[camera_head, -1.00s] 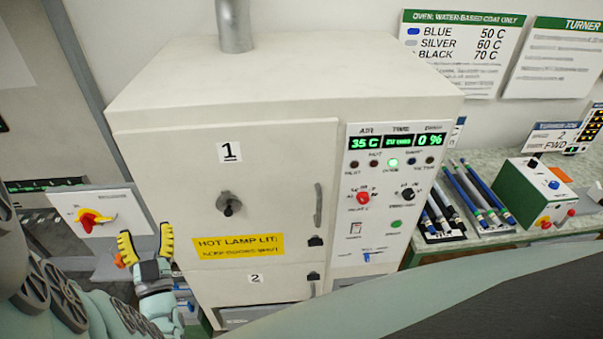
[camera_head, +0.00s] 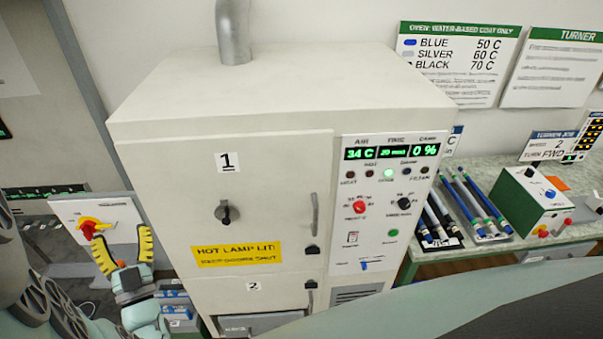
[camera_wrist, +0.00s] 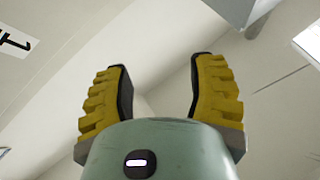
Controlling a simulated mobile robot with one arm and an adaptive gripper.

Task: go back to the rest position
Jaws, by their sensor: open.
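My gripper (camera_head: 122,250) is at the lower left in the head view, in front of the oven's left side and the switch panel beside it. Its two yellow ridged fingers point up and stand apart with nothing between them. In the wrist view my gripper (camera_wrist: 160,90) is also open and empty, with pale surfaces beyond it. The oven (camera_head: 270,85) is a large white cabinet.
The isolator panel (camera_head: 65,225) with a red and yellow switch stands close to my gripper. The oven's control panel (camera_head: 385,225) reads 34 C and 0 %. Several rods (camera_head: 480,210) and a green and white box (camera_head: 525,205) are on the bench at right.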

